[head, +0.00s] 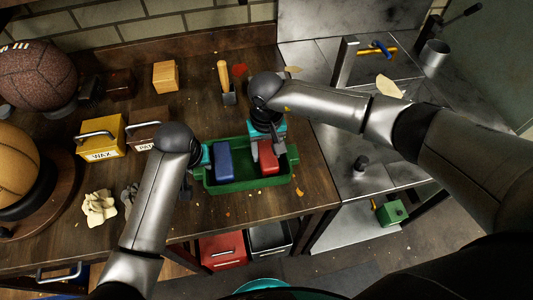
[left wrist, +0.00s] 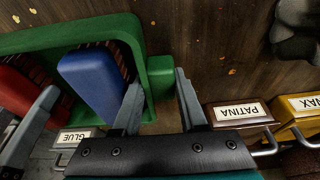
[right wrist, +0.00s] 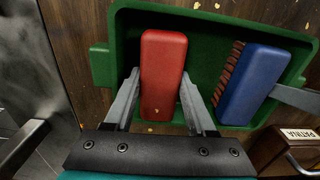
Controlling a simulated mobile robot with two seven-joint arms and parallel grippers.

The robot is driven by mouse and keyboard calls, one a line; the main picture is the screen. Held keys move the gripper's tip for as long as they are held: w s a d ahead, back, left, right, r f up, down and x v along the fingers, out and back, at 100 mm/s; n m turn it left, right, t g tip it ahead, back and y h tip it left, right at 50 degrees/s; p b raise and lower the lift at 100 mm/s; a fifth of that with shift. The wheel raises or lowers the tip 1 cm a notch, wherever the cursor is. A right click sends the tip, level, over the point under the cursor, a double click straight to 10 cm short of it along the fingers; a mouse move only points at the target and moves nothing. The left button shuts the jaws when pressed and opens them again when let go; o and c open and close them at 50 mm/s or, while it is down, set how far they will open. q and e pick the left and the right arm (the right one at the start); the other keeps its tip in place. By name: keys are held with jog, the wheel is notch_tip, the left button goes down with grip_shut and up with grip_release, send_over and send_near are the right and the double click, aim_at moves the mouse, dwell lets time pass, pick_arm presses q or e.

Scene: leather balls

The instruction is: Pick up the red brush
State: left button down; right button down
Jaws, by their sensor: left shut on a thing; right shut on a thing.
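The red brush (head: 268,169) lies in the right part of the green tray (head: 247,187) on the wooden bench. In the right wrist view my right gripper (right wrist: 161,95) is shut on the red brush (right wrist: 163,70), one finger along each side. The brush's bristles are hidden below its block. My left gripper (left wrist: 158,88) is shut on the tray's end wall, by the small green handle (left wrist: 160,70), with one finger inside and one outside. A blue brush (head: 223,160) lies in the tray beside my left gripper's inner finger; its bristles show in the left wrist view.
A yellow WAX drawer box (head: 100,137) and a brown PATINA box (head: 146,137) stand left of the tray. A wooden-handled tool (head: 225,80) lies behind it. Crumpled cloth (head: 99,207) lies front left. Balls stand at the far left.

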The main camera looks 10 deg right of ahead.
aim_at(267, 151)
notch_tip(267, 151, up, 10)
jog(key=shift+r, duration=0.1)
pick_arm(q)
jog(key=shift+c, duration=1.8)
grip_release()
jog(key=v, duration=1.2)
